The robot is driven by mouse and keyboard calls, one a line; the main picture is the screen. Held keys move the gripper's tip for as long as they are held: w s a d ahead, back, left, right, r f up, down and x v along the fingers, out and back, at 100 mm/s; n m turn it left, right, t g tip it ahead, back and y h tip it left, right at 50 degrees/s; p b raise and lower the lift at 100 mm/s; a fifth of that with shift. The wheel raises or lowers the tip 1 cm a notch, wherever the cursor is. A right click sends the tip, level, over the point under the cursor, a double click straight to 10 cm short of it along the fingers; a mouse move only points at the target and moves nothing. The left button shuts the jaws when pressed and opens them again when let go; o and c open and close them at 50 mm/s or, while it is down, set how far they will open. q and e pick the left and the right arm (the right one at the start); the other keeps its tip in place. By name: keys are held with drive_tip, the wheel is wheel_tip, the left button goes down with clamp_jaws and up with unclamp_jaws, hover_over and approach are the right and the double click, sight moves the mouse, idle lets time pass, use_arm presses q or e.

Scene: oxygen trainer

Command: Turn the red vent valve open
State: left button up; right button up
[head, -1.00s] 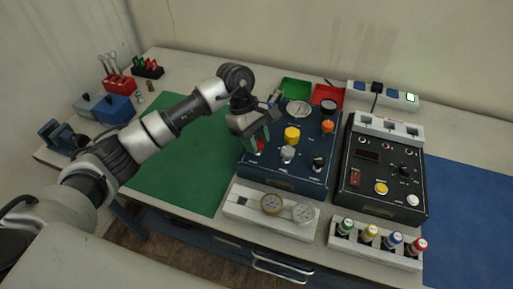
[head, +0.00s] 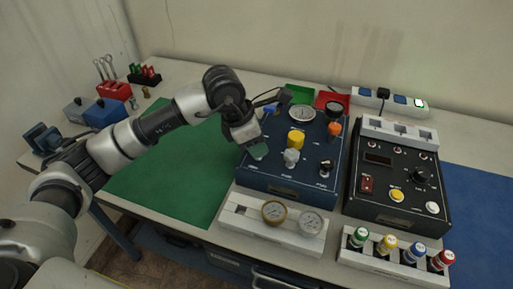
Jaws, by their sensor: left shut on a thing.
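The dark blue trainer panel (head: 287,186) stands in the middle of the table. My left gripper (head: 258,152) is down at the panel's front left, where the red vent valve sits. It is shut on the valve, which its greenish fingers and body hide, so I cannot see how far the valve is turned. On the same panel are a yellow knob (head: 296,141), a white-grey knob (head: 291,158), a black knob (head: 326,167), an orange knob (head: 334,129) and a round gauge (head: 302,113). My right gripper is not in view.
A black control box (head: 395,172) stands right of the panel. Green (head: 299,94) and red bins are behind. The green mat (head: 170,178) is clear.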

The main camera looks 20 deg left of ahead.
use_arm(q)
drive_tip(key=n+t+y+b, duration=0.1)
drive_tip(key=n+b, duration=0.2)
drive_tip(key=n, duration=0.1)
drive_tip(key=shift+f, duration=0.1)
drive_tip(key=shift+n+t+y+b, duration=0.35)
drive_tip(key=shift+n+b, duration=0.3)
drive_tip(key=shift+n, duration=0.45)
drive_tip(key=shift+n+t+y+b, duration=0.15)
drive_tip(key=shift+n+y+b, duration=0.4)
drive_tip(key=shift+n, duration=0.55)
drive_tip(key=shift+r, duration=0.2)
drive_tip(key=o, duration=0.9)
drive_tip(key=shift+s, duration=0.1)
drive_tip(key=v, duration=1)
drive_tip(key=shift+s+r, duration=0.15)
drive_tip(key=shift+r, duration=0.2)
